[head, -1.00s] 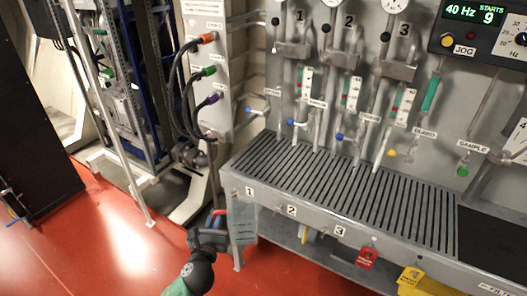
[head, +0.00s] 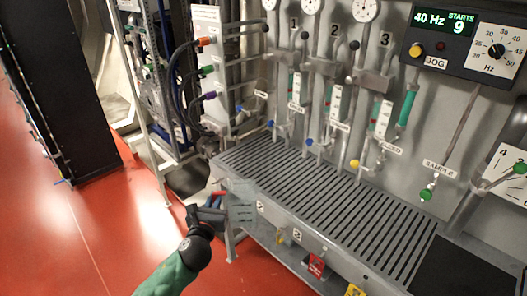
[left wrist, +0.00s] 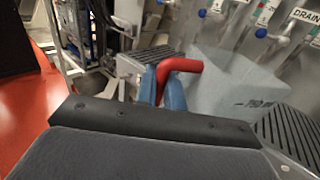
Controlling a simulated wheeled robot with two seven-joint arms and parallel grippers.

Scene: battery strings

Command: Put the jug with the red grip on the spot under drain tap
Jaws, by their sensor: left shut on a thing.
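My left gripper (head: 212,206) is shut on the red grip of a clear jug (head: 241,212), held at the left front corner of the slotted bench. In the left wrist view, the blue fingers (left wrist: 165,85) close around the red grip (left wrist: 181,65). The jug's pale, see-through body (left wrist: 235,88) extends to the right and has a volume mark. A DRAIN label (left wrist: 306,15) shows at the upper right there, near blue-handled taps (left wrist: 262,32). The head view's tap labels are mostly too blurred to read. My right gripper is not in view.
The slotted bench top (head: 300,195) is clear beneath the row of taps. Gauges and flow tubes stand behind it. A SAMPLE tap (head: 427,194) is farther right. A hose panel (head: 208,70) stands left; red floor is open.

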